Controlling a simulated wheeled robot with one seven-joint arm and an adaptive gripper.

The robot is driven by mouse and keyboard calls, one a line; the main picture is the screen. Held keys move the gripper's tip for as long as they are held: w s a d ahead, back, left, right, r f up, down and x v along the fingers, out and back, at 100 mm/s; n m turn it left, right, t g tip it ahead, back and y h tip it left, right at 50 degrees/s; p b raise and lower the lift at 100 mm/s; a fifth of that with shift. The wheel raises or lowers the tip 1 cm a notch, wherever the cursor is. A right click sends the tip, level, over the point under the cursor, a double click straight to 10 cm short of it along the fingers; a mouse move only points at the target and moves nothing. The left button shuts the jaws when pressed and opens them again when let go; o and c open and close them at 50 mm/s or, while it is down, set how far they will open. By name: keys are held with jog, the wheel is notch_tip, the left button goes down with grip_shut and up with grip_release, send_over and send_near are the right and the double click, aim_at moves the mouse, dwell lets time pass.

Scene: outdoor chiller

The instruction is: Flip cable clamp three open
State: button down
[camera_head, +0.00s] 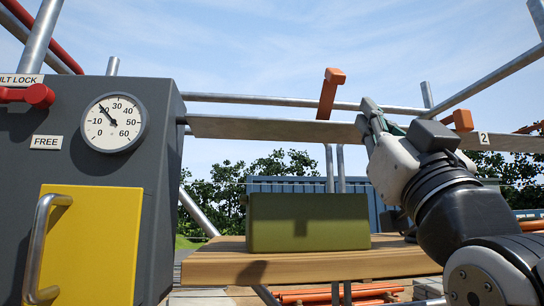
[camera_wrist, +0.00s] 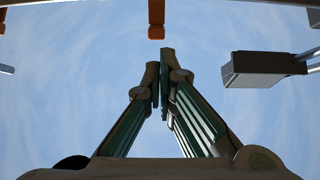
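An orange clamp (camera_head: 329,95) stands upright above the grey rail plate (camera_head: 280,128), left of my gripper. A second orange clamp (camera_head: 463,119) shows low on the plate behind my wrist, near a label "2" (camera_head: 484,139). I see no label for three, so I cannot tell which clamp it is. My gripper (camera_head: 368,117) is at the plate between these clamps. In the wrist view my gripper's fingertips (camera_wrist: 163,62) are drawn together with nothing visible between them. An orange piece (camera_wrist: 156,20) shows just beyond the tips; contact is not visible.
A dark grey cabinet (camera_head: 160,150) with a dial (camera_head: 114,122) and yellow door (camera_head: 95,245) stands at the left. An olive box (camera_head: 308,222) sits on a wooden plank (camera_head: 215,262) below the plate. A grey block (camera_wrist: 253,67) lies right of the fingers in the wrist view.

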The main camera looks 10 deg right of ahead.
aim_at(337, 74)
jog(key=p+x, duration=0.5)
jog(key=x, duration=0.7)
jog(key=shift+r, duration=0.35)
jog(key=shift+w+r, duration=0.4)
jog(key=shift+w, duration=0.15)
jog(key=shift+r, duration=0.15)
jog(key=shift+w+r+b, duration=0.25)
jog(key=shift+r+b, duration=0.15)
jog(key=shift+r, duration=0.2)
jog(key=shift+w+r+b, duration=0.2)
jog(key=shift+r+b, duration=0.15)
jog(key=shift+r, duration=0.2)
jog(key=x, duration=0.3)
jog(key=shift+s+r+b, duration=0.15)
jog(key=shift+r+b, duration=0.15)
jog(key=shift+b, duration=0.1)
jog(key=shift+r+g+p, duration=0.4)
jog(key=shift+r, duration=0.2)
jog(key=shift+w+r+g+p, duration=0.2)
jog(key=shift+w+g+p, duration=0.1)
jog(key=shift+w, duration=0.05)
